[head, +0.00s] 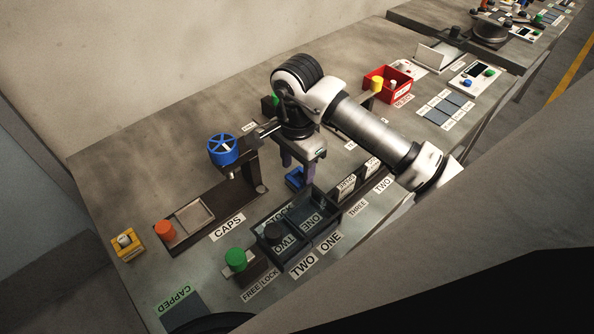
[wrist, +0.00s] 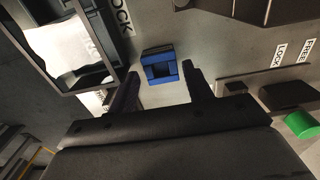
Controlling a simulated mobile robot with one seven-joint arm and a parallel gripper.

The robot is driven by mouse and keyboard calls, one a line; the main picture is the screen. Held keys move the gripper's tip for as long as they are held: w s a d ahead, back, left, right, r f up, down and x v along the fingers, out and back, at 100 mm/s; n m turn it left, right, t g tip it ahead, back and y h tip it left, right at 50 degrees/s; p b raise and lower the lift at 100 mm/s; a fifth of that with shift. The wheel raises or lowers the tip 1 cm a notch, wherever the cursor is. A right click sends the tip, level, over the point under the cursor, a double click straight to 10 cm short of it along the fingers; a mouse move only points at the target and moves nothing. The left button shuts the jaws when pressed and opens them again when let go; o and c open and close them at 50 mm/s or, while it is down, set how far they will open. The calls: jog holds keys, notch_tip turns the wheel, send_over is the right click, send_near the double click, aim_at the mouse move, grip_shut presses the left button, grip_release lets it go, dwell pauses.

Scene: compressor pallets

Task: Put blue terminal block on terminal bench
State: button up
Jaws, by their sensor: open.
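The blue terminal block (head: 295,178) lies on the bench top, just behind the dark stock bin. In the wrist view the blue block (wrist: 160,66) sits ahead of and between my two fingertips, with clear bench around it. My gripper (head: 299,178) points down over the block. In the wrist view my gripper (wrist: 156,82) is open and empty, its fingers apart on either side. I cannot tell which surface is the terminal bench.
The dark divided bin (head: 296,222) stands close in front of the block. A blue-wheeled press (head: 222,150) and a caps tray (head: 190,217) are to the left. A red reject bin (head: 388,84) stands at the back right. A green knob (head: 236,258) is at the front.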

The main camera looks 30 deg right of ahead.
notch_tip(320, 180, up, 10)
jog(key=b, duration=0.1)
jog(key=shift+f, duration=0.1)
dwell(0.6)
